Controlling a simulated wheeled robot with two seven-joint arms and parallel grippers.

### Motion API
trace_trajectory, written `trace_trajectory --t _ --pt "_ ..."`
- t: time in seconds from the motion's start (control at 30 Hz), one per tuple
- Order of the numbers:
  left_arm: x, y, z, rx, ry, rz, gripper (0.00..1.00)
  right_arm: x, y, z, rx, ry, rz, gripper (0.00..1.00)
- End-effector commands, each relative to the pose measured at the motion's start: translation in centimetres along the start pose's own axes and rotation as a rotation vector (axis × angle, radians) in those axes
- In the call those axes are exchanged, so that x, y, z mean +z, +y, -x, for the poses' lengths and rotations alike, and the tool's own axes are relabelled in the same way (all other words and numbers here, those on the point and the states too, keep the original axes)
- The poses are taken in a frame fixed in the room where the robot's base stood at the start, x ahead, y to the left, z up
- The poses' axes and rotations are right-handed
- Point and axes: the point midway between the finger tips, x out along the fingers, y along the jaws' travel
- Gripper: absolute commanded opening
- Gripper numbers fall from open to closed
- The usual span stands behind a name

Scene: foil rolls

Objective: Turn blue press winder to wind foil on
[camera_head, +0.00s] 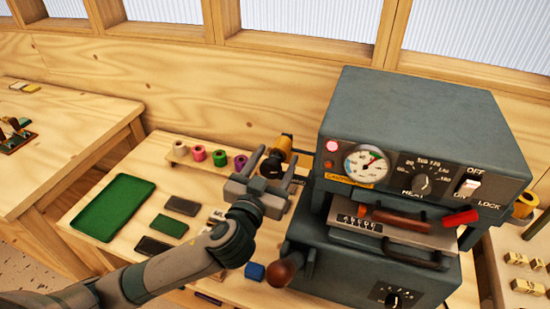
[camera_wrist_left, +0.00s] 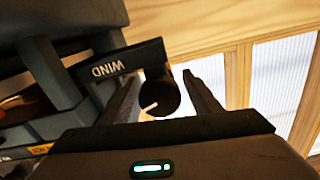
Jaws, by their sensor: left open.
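The blue-grey press (camera_head: 420,120) stands at the right in the head view. Its winder, a dark round knob (camera_head: 271,168), sits at the press's left side by a gold foil roll (camera_head: 285,145). My left gripper (camera_head: 274,164) is open at the knob, one finger on each side. In the left wrist view the knob (camera_wrist_left: 160,97) with its pale pointer mark shows between the spread fingers, beside a black plate marked WIND (camera_wrist_left: 118,62). Whether a finger touches the knob I cannot tell. My right gripper is not in view.
Several coloured foil rolls (camera_head: 199,153) stand on a wooden rack left of the gripper. A green tray (camera_head: 115,207) and dark blocks (camera_head: 181,205) lie on the table. The press's brown-knobbed lever (camera_head: 285,269) juts out below, near a small blue block (camera_head: 255,271).

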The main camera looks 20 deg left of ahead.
Motion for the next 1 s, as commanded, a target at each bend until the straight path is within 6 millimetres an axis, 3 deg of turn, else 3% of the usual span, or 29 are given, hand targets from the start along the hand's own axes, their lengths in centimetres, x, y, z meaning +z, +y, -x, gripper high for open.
trace_trajectory --t 0.2,0.37,0.73,1.0 --pt "0.02 0.0 0.0 0.0 0.0 0.0 0.55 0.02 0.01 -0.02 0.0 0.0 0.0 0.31" --pt "0.02 0.0 0.01 0.0 0.0 0.0 0.16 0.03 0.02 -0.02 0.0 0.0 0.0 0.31" --pt "-0.02 0.05 0.02 0.001 0.0 -0.026 0.16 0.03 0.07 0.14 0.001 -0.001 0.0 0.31" --pt "-0.03 0.01 0.05 -0.001 -0.002 -0.141 0.16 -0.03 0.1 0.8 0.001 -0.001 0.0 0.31"
